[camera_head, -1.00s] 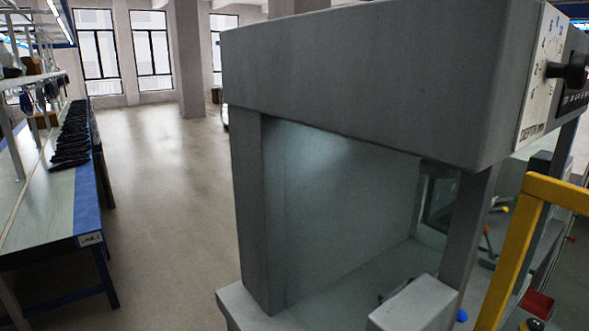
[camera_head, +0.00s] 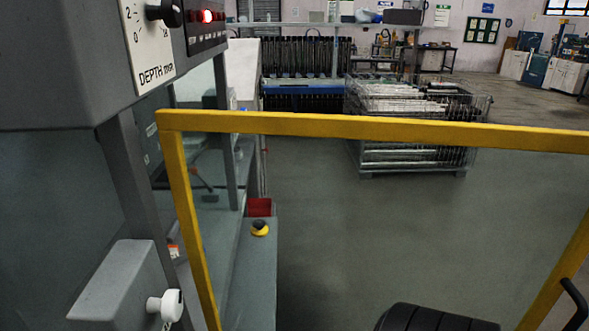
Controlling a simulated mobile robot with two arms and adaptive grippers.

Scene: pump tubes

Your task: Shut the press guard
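The press guard is a yellow frame (camera_head: 350,127) standing out to the right from the grey press (camera_head: 50,60). It is swung open, with its near post beside the press and its far post (camera_head: 560,270) at the lower right. A black handle (camera_head: 574,298) shows at that far post. The press fills the left side, with a depth dial (camera_head: 171,13) and a lit red lamp (camera_head: 207,16). A grey box with a white knob (camera_head: 166,305) is at the lower left. Neither of my grippers is in view.
A dark ribbed object (camera_head: 437,318), unclear what, shows at the bottom edge. A yellow-and-black button (camera_head: 260,228) and a red bin (camera_head: 260,207) are beside the press. A wire crate (camera_head: 415,105) stands farther back.

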